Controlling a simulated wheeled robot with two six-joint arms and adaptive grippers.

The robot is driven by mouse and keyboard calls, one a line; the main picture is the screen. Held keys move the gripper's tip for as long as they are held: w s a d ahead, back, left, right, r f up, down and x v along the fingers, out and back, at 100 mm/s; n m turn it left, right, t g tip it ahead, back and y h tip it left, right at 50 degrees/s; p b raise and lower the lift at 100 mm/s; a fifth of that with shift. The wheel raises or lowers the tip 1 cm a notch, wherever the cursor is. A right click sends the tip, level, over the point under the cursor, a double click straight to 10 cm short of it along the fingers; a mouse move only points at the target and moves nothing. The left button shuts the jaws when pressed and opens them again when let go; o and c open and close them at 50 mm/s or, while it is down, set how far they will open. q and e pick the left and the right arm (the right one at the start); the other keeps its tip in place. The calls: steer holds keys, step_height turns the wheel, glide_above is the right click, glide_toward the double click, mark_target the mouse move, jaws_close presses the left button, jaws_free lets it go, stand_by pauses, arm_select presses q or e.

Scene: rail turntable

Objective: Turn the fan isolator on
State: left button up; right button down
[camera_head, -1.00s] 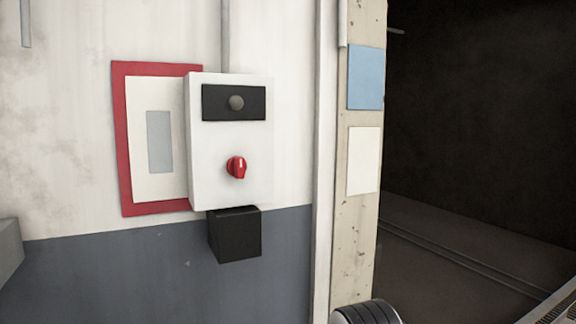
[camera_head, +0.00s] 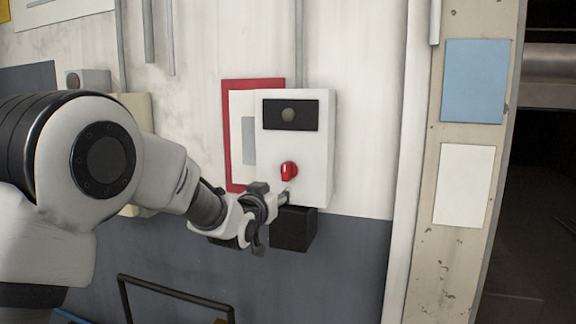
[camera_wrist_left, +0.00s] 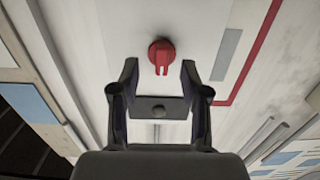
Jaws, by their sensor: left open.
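The fan isolator is a white box (camera_head: 318,150) on the wall, with a red rotary knob (camera_head: 289,171) on its lower front and a black panel (camera_head: 291,115) with a grey round lamp above. My left gripper (camera_head: 287,197) is just below and in front of the knob in the head view. In the left wrist view the open left gripper (camera_wrist_left: 160,72) has its two fingers apart, with the red knob (camera_wrist_left: 161,56) between and just beyond the tips. No contact with the knob shows. The right gripper is not in view.
A black box (camera_head: 293,229) sits under the isolator, close to my left gripper. A red-framed board (camera_head: 227,140) is on the wall behind the isolator. A dark rail (camera_head: 175,291) stands low in front. A pillar with a blue panel (camera_head: 473,80) and white panel (camera_head: 464,185) is at right.

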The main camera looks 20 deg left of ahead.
mark_target(285, 173)
arm_select(q)
steer(key=w+r+p, duration=0.1)
steer(key=w, duration=0.1)
steer(key=w+r+p, duration=0.1)
steer(key=w+p, duration=0.1)
steer(key=w, duration=0.1)
steer(key=w+r+p, duration=0.1)
steer(key=w, duration=0.1)
steer(key=shift+w+d, duration=0.2)
steer(key=shift+w, duration=0.15)
steer(key=shift+w+a+f+p, duration=0.15)
steer(key=shift+w+p, duration=0.15)
steer(key=shift+p, duration=0.05)
steer(key=shift+a+f, duration=0.1)
steer(key=shift+a, duration=0.15)
steer(key=shift+s+d, duration=0.1)
steer(key=shift+d, duration=0.05)
jaws_close()
